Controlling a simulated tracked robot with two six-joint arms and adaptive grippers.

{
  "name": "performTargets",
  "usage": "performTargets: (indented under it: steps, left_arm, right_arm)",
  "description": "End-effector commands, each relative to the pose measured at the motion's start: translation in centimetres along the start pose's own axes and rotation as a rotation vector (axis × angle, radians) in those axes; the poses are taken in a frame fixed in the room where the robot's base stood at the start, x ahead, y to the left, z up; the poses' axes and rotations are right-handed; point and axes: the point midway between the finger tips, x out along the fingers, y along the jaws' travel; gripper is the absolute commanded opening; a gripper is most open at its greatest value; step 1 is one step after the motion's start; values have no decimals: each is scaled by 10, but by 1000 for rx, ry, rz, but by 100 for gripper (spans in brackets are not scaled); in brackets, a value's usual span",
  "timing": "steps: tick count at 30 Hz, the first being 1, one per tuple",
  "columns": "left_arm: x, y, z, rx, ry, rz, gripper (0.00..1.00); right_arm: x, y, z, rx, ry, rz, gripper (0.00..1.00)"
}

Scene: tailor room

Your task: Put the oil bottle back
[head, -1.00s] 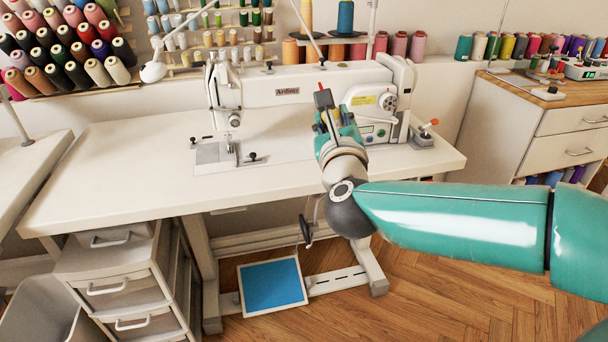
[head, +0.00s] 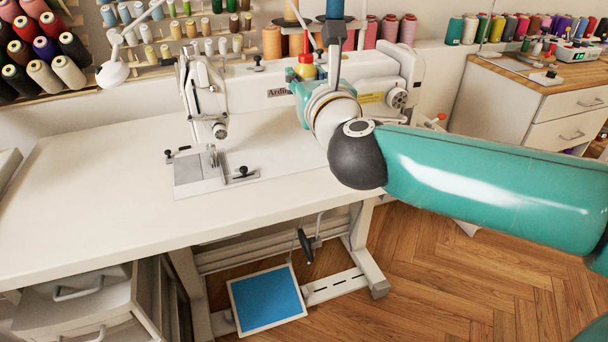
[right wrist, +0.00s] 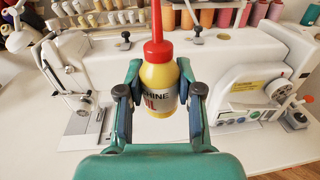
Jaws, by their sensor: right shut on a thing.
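The rest of the bottle is hidden there by my own wrist. My left gripper is not in view.
The white sewing machine (head: 262,92) stands on a white table (head: 90,190). The table's left part is clear. Thread spools (head: 385,32) stand behind the machine. A wooden-topped cabinet (head: 500,75) is at the right. A lamp head (head: 112,73) hangs at the left.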

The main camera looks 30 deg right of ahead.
Motion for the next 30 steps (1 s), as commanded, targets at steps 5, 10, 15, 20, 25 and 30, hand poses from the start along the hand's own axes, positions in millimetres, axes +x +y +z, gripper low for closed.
performTargets:
  steps: [5,10,15,20,25,30]
  left_arm:
    - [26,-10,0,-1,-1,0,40]
    - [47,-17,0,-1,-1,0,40]
    - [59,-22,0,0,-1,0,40]
    - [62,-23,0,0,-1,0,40]
    - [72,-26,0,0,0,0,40]
    - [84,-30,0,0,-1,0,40]
  right_arm:
    - [-1,-5,-49,-4,3,-10,0]
    - [-1,-8,-95,-4,4,-15,0]
    - [-1,-9,-124,-3,1,-18,0]
    - [-1,-9,-133,-2,-1,-17,0]
    - [-1,-9,-155,-4,2,-18,0]
    - [0,-10,-182,-3,1,-19,0]
